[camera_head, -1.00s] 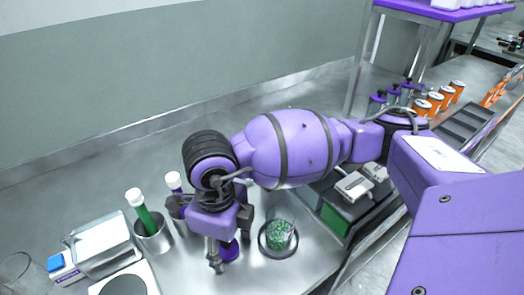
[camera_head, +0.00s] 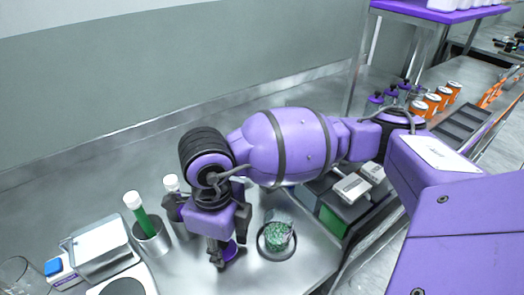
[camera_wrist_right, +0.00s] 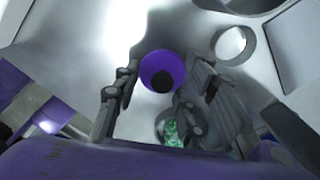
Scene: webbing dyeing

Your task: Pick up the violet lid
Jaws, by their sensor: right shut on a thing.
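The violet lid (camera_head: 229,252) is a small round violet disc at the bench's front, partly hidden by my right gripper (camera_head: 225,258). My right gripper points down and is shut on the lid. In the right wrist view the lid (camera_wrist_right: 153,62) shows as a violet disc with a dark round knob at its centre, between the two fingers (camera_wrist_right: 155,95). I cannot tell whether the lid still touches the bench. My left gripper is not in view.
A glass beaker with green contents (camera_head: 278,238) stands close to the right of the gripper. A scale (camera_head: 100,246) is further left, and grey-and-green equipment (camera_head: 333,215) lies right.

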